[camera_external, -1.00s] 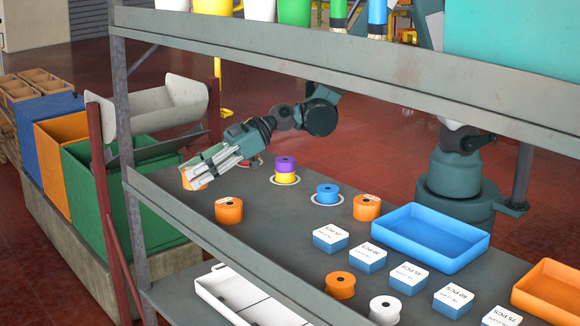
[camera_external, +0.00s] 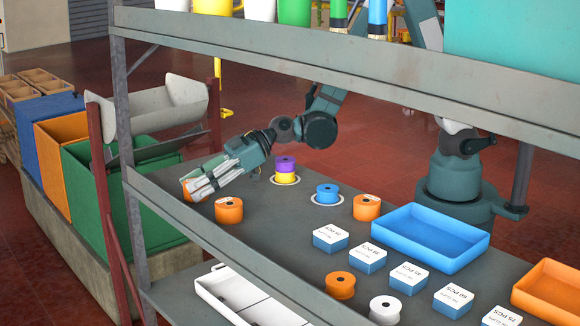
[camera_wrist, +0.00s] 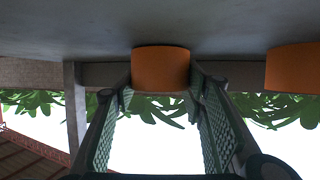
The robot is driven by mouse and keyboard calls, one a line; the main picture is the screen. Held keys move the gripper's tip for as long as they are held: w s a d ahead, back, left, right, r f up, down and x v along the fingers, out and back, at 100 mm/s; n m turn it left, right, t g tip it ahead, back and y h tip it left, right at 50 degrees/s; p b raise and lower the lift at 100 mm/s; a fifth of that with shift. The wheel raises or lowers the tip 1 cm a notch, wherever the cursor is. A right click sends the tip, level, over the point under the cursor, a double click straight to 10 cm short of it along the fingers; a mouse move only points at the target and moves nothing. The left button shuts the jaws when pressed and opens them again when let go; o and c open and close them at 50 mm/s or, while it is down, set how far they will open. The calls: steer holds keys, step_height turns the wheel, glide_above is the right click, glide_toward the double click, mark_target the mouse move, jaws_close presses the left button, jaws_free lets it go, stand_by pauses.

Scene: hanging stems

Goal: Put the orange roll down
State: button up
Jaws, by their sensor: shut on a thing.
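My gripper (camera_external: 190,187) is at the far left end of the grey shelf. It is shut on an orange roll (camera_wrist: 160,68), which sits between the fingertips in the wrist view. In the external view the fingers hide most of this roll (camera_external: 186,191). The roll is at or very close to the shelf surface; I cannot tell whether it touches. A second orange roll (camera_external: 229,210) stands just right of my gripper and also shows at the right of the wrist view (camera_wrist: 293,68). A third orange roll (camera_external: 367,207) stands farther right.
A purple roll (camera_external: 285,164) is stacked on a yellow roll (camera_external: 286,178) on a white ring. A blue roll (camera_external: 327,193) stands on another ring. Labelled boxes (camera_external: 331,238) and a blue tray (camera_external: 458,262) are to the right. The shelf's raised front edge runs close by.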

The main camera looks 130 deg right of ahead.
steer(key=shift+f, duration=0.15)
steer(key=o, duration=0.9)
steer(key=shift+o, duration=0.2)
steer(key=shift+r, duration=0.25)
steer(key=p+v, duration=0.1)
steer(key=v, duration=0.4)
step_height(320, 180, up, 7)
steer(key=p, duration=0.2)
steer(key=shift+a, duration=0.15)
